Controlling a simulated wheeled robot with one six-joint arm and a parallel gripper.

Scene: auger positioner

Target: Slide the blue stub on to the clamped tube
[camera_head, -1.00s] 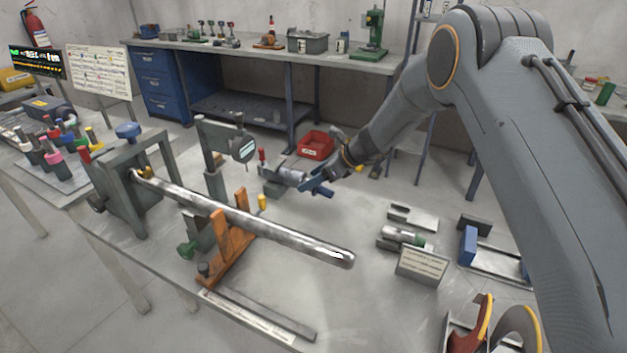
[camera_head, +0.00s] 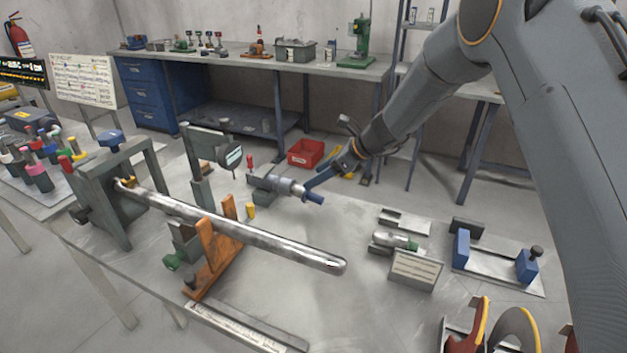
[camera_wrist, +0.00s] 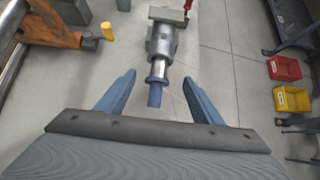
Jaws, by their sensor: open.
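The long shiny tube (camera_head: 240,232) lies across the table. Its far left end is in a grey clamp frame (camera_head: 108,190) with a blue knob, an orange rest (camera_head: 212,262) stands under its middle, and its near right end is free. The blue stub (camera_head: 314,197) sits at the end of a grey cylindrical holder (camera_head: 275,184), apart from the tube. It also shows in the wrist view (camera_wrist: 155,93). My gripper (camera_wrist: 159,80) is open and empty, with one blue finger on each side of the stub, apparently not touching it. In the head view my gripper (camera_head: 320,180) is small beside the stub.
A gauge on a post (camera_head: 232,156) stands behind the tube. A sign (camera_head: 415,270), a small grey-green cylinder (camera_head: 394,240) and a blue-ended fixture (camera_head: 461,248) are at the right. Red bin (camera_head: 305,153) lies beyond the table. Bare tabletop lies between tube and sign.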

